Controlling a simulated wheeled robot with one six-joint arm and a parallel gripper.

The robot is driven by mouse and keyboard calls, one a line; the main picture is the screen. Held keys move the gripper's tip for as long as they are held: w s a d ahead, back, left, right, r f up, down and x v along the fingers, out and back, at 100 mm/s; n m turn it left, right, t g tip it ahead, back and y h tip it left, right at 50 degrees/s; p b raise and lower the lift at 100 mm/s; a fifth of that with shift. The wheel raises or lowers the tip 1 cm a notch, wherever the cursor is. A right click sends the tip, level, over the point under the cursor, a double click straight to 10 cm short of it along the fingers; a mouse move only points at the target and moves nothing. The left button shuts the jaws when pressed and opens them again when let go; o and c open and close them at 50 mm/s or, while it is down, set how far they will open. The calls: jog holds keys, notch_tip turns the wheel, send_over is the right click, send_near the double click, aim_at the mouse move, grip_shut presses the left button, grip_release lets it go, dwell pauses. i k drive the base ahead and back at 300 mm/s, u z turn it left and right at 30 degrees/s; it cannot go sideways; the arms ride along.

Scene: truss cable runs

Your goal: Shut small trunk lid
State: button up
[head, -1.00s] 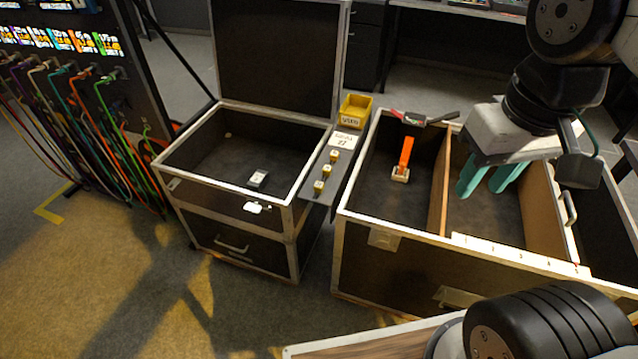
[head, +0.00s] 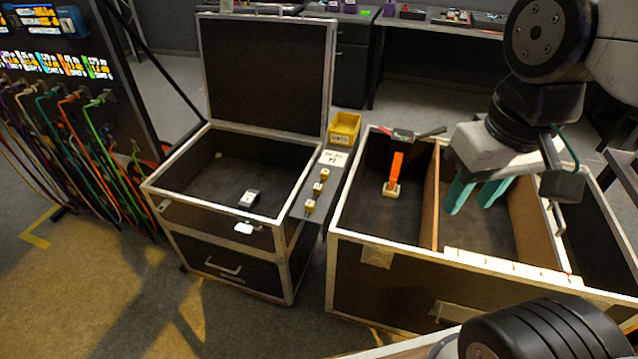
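The small trunk (head: 215,225) stands left of centre, black with pale metal edges. Its lid (head: 266,75) is open and stands upright at the back edge. A small grey-and-white block (head: 249,198) lies inside on the trunk's floor. My gripper (head: 473,196) is at the right, over the large open trunk, well apart from the small trunk's lid. Its two teal fingers point down with a gap between them, and nothing shows between them.
The large trunk (head: 400,277) with dividers stands to the right. A narrow shelf with several yellow-topped pieces (head: 318,188) and a yellow bin (head: 344,128) lies between the trunks. A rack with hanging cables (head: 80,120) is at far left. Floor in front is clear.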

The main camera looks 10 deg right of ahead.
aim_at(273, 73)
jog(key=u, duration=0.5)
jog(key=k, duration=1.25)
jog(key=u, duration=1)
jog(key=i, duration=0.9)
jog(key=u, duration=0.35)
jog(key=i, duration=1.8)
jog(key=z, duration=0.5)
jog(key=i, duration=0.9)
jog(key=z, duration=1.6)
jog(key=i, duration=0.8)
jog(key=z, duration=0.65)
